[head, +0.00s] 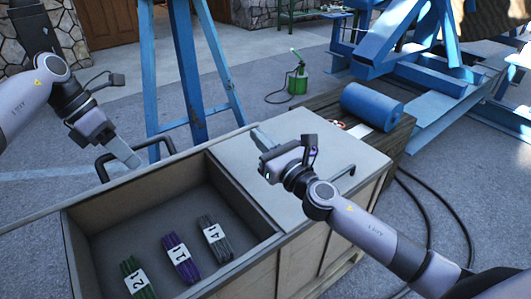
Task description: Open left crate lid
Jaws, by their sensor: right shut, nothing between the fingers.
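The wooden crate (175,175) stands in the foreground, and its left compartment is uncovered. No lid panel covers that side. A dark bar handle (101,163) shows at the compartment's far edge; the panel it belongs to is hidden or edge-on. My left gripper (133,163) is beside this handle, above the far rim. I cannot tell whether its fingers are apart or touch the handle. The right lid (237,158) lies flat and closed, with its own handle (343,172). My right gripper (262,137) is shut and empty above this lid.
Inside the compartment lie cable bundles tagged 21 (133,268), 11 (176,249) and 4 (209,222). A blue A-frame stand (188,75) rises behind the crate. A blue cylinder (372,105) rests on a wooden surface at right. A green sprayer (297,80) stands on the floor.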

